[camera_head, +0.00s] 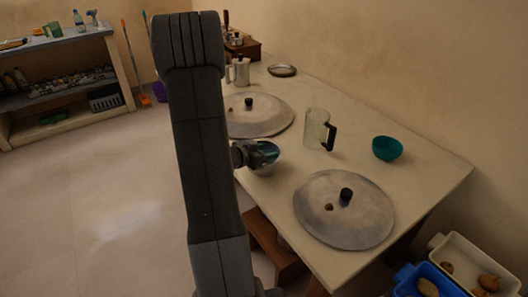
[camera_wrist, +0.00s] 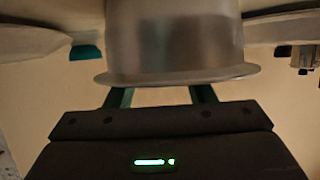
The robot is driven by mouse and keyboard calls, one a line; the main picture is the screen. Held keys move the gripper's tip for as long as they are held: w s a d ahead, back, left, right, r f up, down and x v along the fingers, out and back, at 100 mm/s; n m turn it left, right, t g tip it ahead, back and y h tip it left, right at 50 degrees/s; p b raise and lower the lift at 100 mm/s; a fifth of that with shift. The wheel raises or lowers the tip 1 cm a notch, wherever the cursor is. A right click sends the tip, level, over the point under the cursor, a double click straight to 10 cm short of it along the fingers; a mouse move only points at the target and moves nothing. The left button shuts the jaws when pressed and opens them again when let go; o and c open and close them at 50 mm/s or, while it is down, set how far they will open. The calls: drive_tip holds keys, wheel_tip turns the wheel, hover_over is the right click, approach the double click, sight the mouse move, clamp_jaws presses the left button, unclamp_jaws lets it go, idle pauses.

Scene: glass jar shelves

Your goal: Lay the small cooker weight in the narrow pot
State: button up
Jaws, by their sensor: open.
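A metal pot (camera_wrist: 175,45) with a flared rim fills the upper middle of the wrist view, which appears upside down. It may be the narrow pot. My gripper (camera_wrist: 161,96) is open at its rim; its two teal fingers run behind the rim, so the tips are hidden. In the head view my gripper (camera_head: 262,154) is over the table's left edge, beside a pale rounded vessel largely hidden by my arm. A small brown piece (camera_head: 328,207) and a black knob (camera_head: 346,195) are on the near round lid (camera_head: 345,225). I cannot tell whether either is the small weight.
A glass jug (camera_head: 316,128) and a teal bowl (camera_head: 387,148) stand right of my gripper. A second lid (camera_head: 258,118) lies farther back. A moka pot (camera_head: 241,70) stands beyond it. Blue and white crates (camera_head: 445,240) are beside the table's near right end.

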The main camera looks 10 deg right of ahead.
drive_tip(key=shift+r, duration=0.3)
drive_tip(key=p+v, duration=0.1)
drive_tip(key=v, duration=1.1)
drive_tip(key=shift+r, duration=0.3)
drive_tip(key=shift+w, duration=0.1)
drive_tip(key=x, duration=0.8)
drive_tip(key=f+b+x, duration=0.1)
drive_tip(key=x, duration=0.3)
drive_tip(key=shift+f, duration=0.1)
drive_tip(key=shift+r, duration=0.5)
drive_tip(key=shift+f, duration=0.1)
